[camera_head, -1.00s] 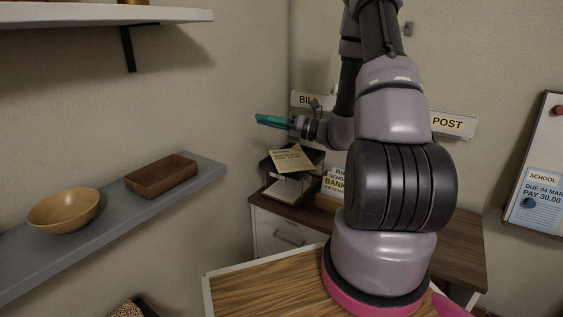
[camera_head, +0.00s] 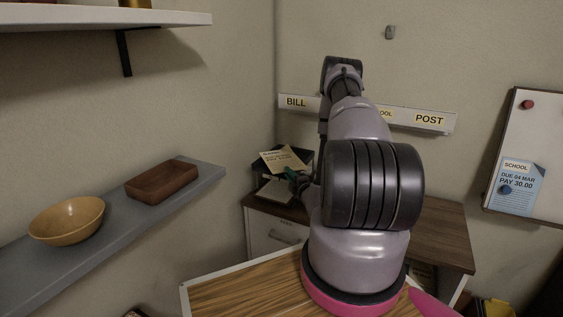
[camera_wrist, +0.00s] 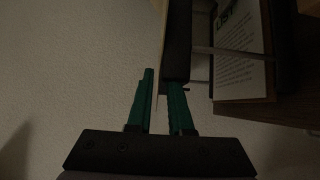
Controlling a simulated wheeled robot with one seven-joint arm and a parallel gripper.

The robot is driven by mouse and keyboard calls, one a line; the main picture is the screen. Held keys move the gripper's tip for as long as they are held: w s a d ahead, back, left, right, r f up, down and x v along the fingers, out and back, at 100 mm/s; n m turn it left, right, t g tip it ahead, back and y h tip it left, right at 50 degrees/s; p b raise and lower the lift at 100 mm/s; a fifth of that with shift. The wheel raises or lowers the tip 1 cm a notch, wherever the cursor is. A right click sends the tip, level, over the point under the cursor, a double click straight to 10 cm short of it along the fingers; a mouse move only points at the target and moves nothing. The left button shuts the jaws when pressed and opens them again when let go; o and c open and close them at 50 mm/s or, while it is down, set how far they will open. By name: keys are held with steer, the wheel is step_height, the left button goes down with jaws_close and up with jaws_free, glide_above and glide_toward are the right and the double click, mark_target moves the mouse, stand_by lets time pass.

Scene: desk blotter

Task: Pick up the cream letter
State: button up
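The cream letter (camera_head: 282,160) lies on the top of the black letter tray (camera_head: 307,153), with its corner sticking out over the front. In the wrist view the letter (camera_wrist: 161,50) shows nearly edge-on as a thin pale strip reaching down between my fingers. My gripper (camera_wrist: 162,88) has teal fingers, apart, one on each side of that strip. The right fingertip is close to the tray's dark edge. In the head view only a little of the gripper (camera_head: 293,174) shows, just below the letter; my arm hides the rest.
A white sheet with green heading (camera_wrist: 238,50) lies on the tray's lower level. The tray stands on a wooden desk (camera_head: 440,225). A wall strip labelled BILL and POST (camera_head: 432,120) is behind. A grey shelf (camera_head: 110,222) holds a bowl and a brown tray.

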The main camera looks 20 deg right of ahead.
mark_target(282, 166)
steer(key=shift+w, duration=3.15)
jaws_close()
